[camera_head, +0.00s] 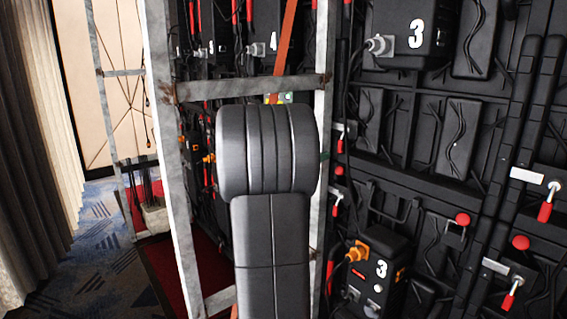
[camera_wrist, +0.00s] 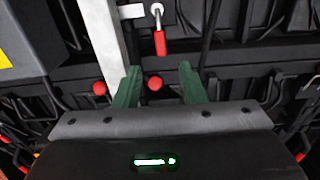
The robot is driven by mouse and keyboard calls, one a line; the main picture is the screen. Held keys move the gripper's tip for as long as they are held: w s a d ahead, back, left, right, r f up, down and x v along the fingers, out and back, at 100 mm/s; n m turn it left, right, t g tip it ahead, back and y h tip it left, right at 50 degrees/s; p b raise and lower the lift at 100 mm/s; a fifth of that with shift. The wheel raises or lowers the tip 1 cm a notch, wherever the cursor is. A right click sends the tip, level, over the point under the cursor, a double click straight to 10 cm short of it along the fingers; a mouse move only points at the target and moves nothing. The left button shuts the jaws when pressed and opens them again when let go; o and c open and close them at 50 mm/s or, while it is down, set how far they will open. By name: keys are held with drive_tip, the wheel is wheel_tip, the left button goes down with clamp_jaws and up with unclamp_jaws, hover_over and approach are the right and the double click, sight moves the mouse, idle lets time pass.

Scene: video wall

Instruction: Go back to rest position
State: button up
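My gripper (camera_wrist: 160,86) shows in the wrist view as two green fingers, spread apart with a gap between them. Nothing is held between them. A red-handled latch (camera_wrist: 160,40) and a red knob (camera_wrist: 155,83) on the video wall's back appear beyond the fingers, the knob seen through the gap. In the head view my arm stands in the middle in front of the metal frame and hides my gripper and part of the wall.
The black video wall back (camera_head: 455,140) with cables and red latches (camera_head: 546,202) fills the right. A grey metal frame (camera_head: 172,170) stands close around my arm. Curtain (camera_head: 40,130) and patterned carpet (camera_head: 95,255) lie left.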

sight(341, 146)
drive_tip(key=x, duration=1.1)
drive_tip(key=shift+d, duration=0.1)
drive_tip(key=shift+s+r+n+p, duration=0.35)
drive_tip(key=shift+n+p, duration=0.35)
drive_tip(key=shift+p, duration=0.2)
drive_tip(key=shift+s+d+f+n+p, duration=0.1)
drive_tip(key=shift+s+f+n+p, duration=0.15)
drive_tip(key=shift+n+p, duration=0.25)
drive_tip(key=shift+w, duration=0.1)
